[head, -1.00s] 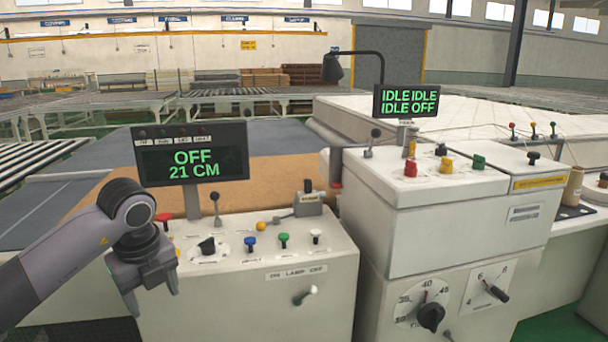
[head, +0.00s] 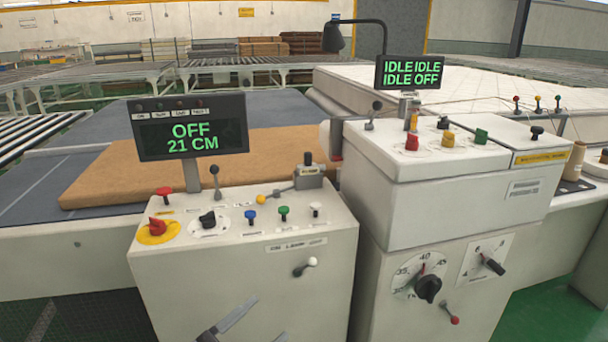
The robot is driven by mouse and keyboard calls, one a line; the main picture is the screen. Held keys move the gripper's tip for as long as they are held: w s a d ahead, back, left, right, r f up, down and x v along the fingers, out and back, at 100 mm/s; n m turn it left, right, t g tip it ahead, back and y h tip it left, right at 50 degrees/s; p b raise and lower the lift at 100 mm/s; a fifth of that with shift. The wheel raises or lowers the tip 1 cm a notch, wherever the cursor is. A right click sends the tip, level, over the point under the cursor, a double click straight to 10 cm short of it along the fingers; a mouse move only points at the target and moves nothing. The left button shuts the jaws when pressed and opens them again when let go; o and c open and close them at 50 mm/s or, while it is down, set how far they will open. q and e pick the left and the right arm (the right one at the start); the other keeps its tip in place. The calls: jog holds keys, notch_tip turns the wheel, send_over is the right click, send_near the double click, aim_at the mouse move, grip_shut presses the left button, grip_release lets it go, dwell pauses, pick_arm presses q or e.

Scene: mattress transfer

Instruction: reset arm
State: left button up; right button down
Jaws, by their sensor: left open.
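Only a small grey part of my left gripper (head: 228,321) shows, at the bottom edge of the head view in front of the left console (head: 240,270). It is open, and nothing shows between its fingers. The rest of my left arm is out of the picture. My right gripper is out of view. The left console carries a red emergency knob on a yellow base (head: 158,229), a black rotary knob (head: 208,219), and blue, green and white buttons. Its display (head: 190,130) reads OFF, 21 CM.
A taller white console (head: 430,215) stands to the right, with a display (head: 408,73) reading IDLE IDLE, IDLE OFF. A brown slab (head: 110,180) lies on the grey table behind the left console. A white mattress (head: 470,95) lies behind the taller console. Roller conveyors stand farther back.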

pick_arm(q)
jog(key=s+a+f+n+t+y, duration=0.2)
jog(key=s+a+f+n+y, duration=0.1)
jog(key=a+f+n+y, duration=0.65)
jog(key=s+a+f+n+g+y, duration=0.3)
jog(key=s+f+n+g+y, duration=0.1)
jog(key=s+f, duration=0.7)
notch_tip(320, 180, down, 2)
jog(key=shift+s+a+f+g+p, duration=0.1)
jog(key=shift+s+a+g+p, duration=0.2)
jog(key=shift+g, duration=0.5)
jog(key=shift+w+n+y, duration=0.1)
jog(key=shift+n+y, duration=0.15)
